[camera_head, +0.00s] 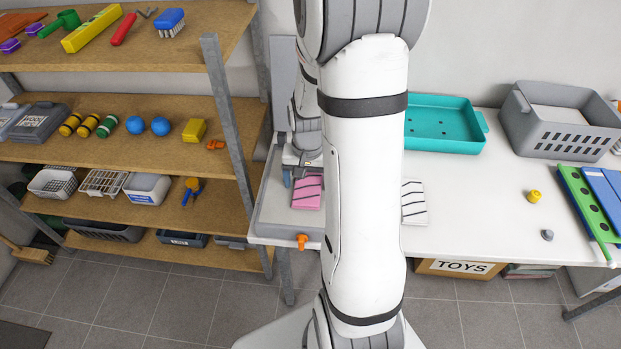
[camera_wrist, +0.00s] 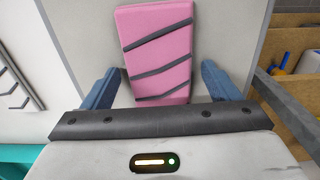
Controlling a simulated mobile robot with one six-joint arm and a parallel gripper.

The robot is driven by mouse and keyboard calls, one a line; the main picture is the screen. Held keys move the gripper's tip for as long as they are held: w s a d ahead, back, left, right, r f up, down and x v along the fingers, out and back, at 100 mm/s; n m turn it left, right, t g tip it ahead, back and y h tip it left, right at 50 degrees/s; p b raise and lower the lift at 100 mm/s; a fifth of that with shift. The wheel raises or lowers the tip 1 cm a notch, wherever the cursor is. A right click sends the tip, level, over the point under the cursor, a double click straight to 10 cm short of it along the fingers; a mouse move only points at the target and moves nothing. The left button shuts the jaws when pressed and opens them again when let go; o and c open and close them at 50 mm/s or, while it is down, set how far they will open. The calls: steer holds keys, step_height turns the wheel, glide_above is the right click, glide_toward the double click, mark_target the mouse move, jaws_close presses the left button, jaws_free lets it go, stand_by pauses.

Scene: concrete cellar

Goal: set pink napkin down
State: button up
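The pink napkin (camera_head: 307,193) with dark stripes lies flat on a grey tray-like surface (camera_head: 272,208) at the left end of the white table. In the wrist view the napkin (camera_wrist: 156,52) lies ahead of my gripper (camera_wrist: 160,72), and its near end reaches between the two blue fingers. The fingers are spread wide, with a gap on each side of the napkin. In the head view my gripper (camera_head: 302,176) is at the napkin's far edge, partly hidden by my arm. Any height between fingers and napkin is hard to judge.
A white striped napkin (camera_head: 413,203) lies right of my arm. A teal tray (camera_head: 443,145) and a grey basket (camera_head: 562,140) stand at the back. A yellow piece (camera_head: 534,196) and a grey piece (camera_head: 547,235) are on the table. A shelf post (camera_head: 228,120) rises at left.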

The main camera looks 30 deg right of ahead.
mark_target(308, 185)
steer(key=shift+o, duration=0.2)
step_height(308, 185, up, 12)
steer(key=s+a+r+n+t, duration=0.3)
steer(key=s+a+r+n, duration=0.3)
steer(key=s+a, duration=0.5)
steer(key=shift+s+r+n, duration=0.2)
steer(key=shift+s+n, duration=0.2)
steer(key=shift+s, duration=0.15)
steer(key=shift+w, duration=0.1)
steer(key=shift+c, duration=0.3)
stand_by(0.6)
